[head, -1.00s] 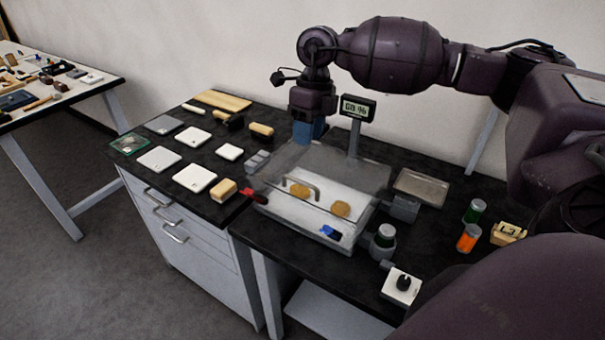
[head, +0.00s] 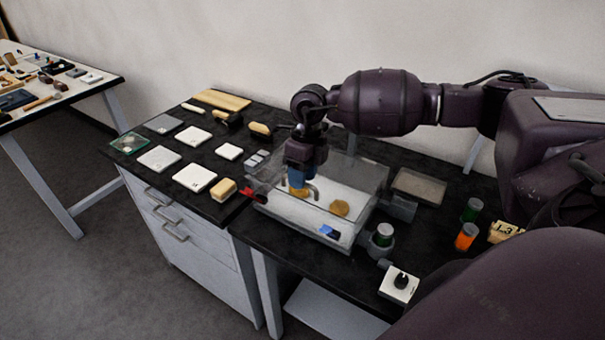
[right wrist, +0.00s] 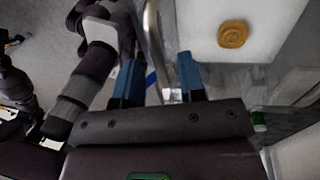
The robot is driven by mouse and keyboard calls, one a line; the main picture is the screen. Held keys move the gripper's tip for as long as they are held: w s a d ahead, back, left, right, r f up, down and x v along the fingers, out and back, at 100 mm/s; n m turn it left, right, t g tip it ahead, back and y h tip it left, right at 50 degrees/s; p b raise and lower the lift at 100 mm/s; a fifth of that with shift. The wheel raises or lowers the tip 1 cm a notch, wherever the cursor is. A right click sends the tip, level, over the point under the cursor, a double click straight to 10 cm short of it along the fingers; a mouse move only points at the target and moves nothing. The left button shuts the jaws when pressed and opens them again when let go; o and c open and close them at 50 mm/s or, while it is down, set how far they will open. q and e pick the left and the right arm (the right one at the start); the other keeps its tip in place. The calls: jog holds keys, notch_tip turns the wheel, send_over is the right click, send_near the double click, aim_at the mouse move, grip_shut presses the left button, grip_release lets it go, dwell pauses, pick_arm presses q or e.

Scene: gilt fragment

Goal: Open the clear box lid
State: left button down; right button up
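The clear box (head: 300,210) stands on the black bench, with its see-through lid (head: 362,175) looking closed. A curved metal handle (head: 314,190) is on the lid; it also shows in the right wrist view as a metal bar (right wrist: 152,40). Round golden pieces (head: 339,208) lie inside, one partly hidden by my gripper. My right gripper (head: 299,180) is low over the lid at the handle. In the right wrist view its blue fingers (right wrist: 158,80) are apart, with the bar between them; contact cannot be told. My left gripper is not in view.
A metal tray (head: 418,187) and green (head: 471,209) and orange (head: 466,237) jars stand right of the box. A white knob unit (head: 399,285) is in front. White tiles (head: 194,177) and blocks cover the left bench. A red item (head: 252,193) is near the box's left corner.

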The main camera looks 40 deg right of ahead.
grip_shut()
jog(key=shift+r, duration=0.15)
